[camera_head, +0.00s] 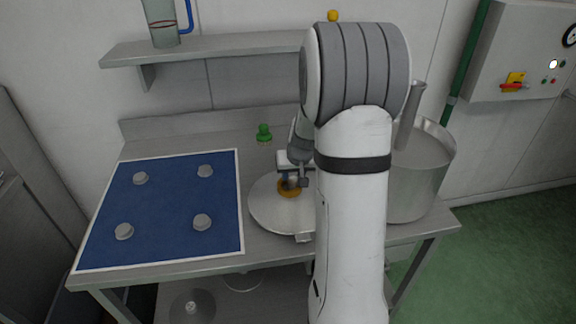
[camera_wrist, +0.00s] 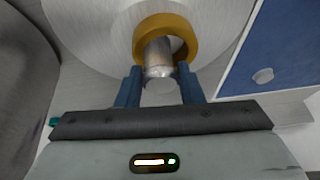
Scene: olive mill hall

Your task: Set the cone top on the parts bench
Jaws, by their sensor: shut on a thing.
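The cone top (camera_head: 266,208) is a wide, shallow grey metal disc with an orange ring and a short metal knob at its centre. It shows over the steel bench (camera_head: 180,268), between the blue mat and a large steel pot. My gripper (camera_head: 290,185) is at its centre. In the wrist view the blue fingers of my gripper (camera_wrist: 160,88) are shut on the knob, just below the orange ring of the cone top (camera_wrist: 100,35). I cannot tell whether its rim touches the bench. My arm hides its right part in the head view.
A blue mat (camera_head: 165,212) with several grey knobs covers the bench's left side. The steel pot (camera_head: 425,180) stands at the right. A small green-topped item (camera_head: 264,134) is at the back. A wall shelf (camera_head: 220,47) holds a glass vessel (camera_head: 162,22). Discs (camera_head: 192,307) lie below.

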